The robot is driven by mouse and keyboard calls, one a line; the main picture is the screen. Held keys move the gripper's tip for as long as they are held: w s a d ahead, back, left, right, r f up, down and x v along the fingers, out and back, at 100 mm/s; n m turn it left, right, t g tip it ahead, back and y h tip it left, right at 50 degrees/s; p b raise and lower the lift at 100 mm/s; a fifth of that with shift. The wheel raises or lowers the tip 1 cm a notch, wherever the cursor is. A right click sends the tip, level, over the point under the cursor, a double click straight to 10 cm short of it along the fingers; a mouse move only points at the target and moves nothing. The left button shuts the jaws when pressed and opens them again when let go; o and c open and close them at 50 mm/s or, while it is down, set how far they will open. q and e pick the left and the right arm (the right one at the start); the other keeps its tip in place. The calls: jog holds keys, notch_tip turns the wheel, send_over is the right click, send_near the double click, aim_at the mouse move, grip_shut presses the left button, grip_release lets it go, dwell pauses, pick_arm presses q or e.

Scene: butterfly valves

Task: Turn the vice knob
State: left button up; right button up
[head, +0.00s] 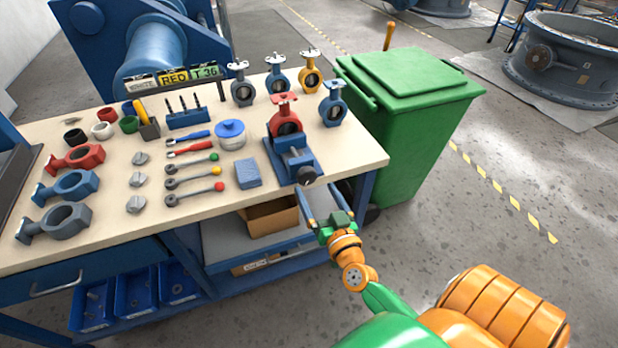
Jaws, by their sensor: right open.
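A blue vice (294,158) is fixed at the right front corner of the workbench (110,214). Its dark round knob (306,176) faces the front edge, towards me. A red butterfly valve (284,118) stands upright at the vice's jaws; whether it is clamped I cannot tell. My right gripper (319,208) is just in front of and below the knob, with its fingers spread and nothing between them. The fingertips look close to the knob, but I cannot tell whether they touch it. My left gripper is not in view.
A green bin (410,120) stands right of the bench. Several assembled valves (276,79) stand along the back. Loose valve bodies (68,187), ratchet wrenches (195,172) and a blue block (247,173) lie left of the vice. A cardboard box (268,217) is on the lower shelf.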

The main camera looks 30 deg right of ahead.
aim_at(309, 179)
jog(key=x, duration=0.6)
jog(key=shift+a+f, duration=0.1)
jog(key=shift+f, duration=0.05)
jog(key=c, duration=1.4)
jog(key=shift+m, duration=0.5)
jog(key=o, duration=1.4)
jog(key=shift+s, duration=0.1)
jog(key=v, duration=0.7)
